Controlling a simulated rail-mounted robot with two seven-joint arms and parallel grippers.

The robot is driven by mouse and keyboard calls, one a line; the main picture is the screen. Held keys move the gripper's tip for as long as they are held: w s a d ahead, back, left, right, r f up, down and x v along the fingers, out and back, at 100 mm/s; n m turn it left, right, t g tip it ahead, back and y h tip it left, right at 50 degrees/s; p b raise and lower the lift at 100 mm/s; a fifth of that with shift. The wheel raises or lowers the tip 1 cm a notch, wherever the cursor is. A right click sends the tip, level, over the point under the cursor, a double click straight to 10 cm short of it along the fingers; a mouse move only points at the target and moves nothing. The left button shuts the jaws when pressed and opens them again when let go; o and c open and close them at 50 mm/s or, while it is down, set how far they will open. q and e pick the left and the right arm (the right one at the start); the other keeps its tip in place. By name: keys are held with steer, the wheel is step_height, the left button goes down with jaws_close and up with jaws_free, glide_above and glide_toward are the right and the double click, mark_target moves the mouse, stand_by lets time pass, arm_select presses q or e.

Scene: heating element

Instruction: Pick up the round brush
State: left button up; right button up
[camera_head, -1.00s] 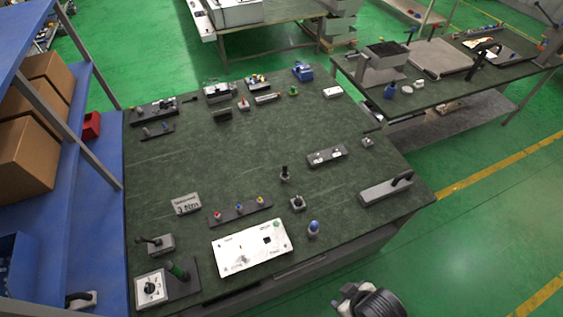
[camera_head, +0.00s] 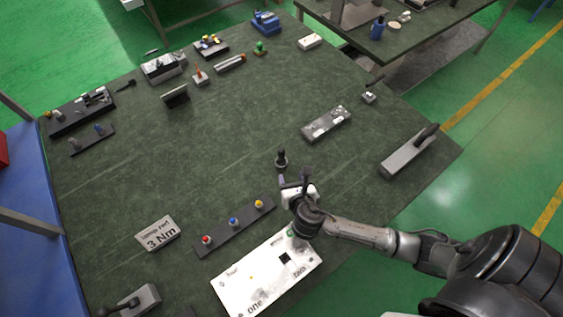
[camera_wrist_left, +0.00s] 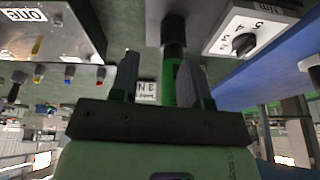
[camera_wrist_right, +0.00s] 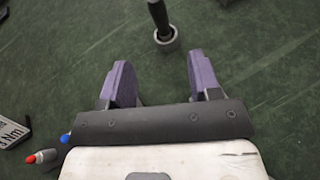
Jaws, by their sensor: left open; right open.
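A dark upright handle in a round grey base (camera_head: 281,160), which looks like the round brush, stands mid-table in the head view. It also shows at the top of the right wrist view as a black handle in a grey ring (camera_wrist_right: 162,28). My right gripper (camera_head: 292,184) is over the table just nearer than it, open and empty, its purple fingers (camera_wrist_right: 160,85) pointing toward it and apart from it. My left gripper (camera_wrist_left: 160,80) is open in its wrist view. A green handle (camera_wrist_left: 184,84) shows between its fingers; I cannot tell whether they touch it.
A white panel (camera_head: 255,280) and a strip with colored knobs (camera_head: 233,222) lie near my right gripper. A "3 Nm" sign (camera_head: 158,234) stands to the left. A grey block (camera_head: 326,123) lies beyond on the right. The table's middle left is clear.

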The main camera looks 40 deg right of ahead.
mark_target(282, 156)
steer(key=shift+n, duration=0.4)
steer(key=x, duration=0.8)
steer(key=shift+b, duration=0.4)
steer(key=shift+b+x, duration=0.35)
steer(key=shift+x, duration=2.75)
steer(key=shift+r, duration=0.1)
steer(key=c, duration=1)
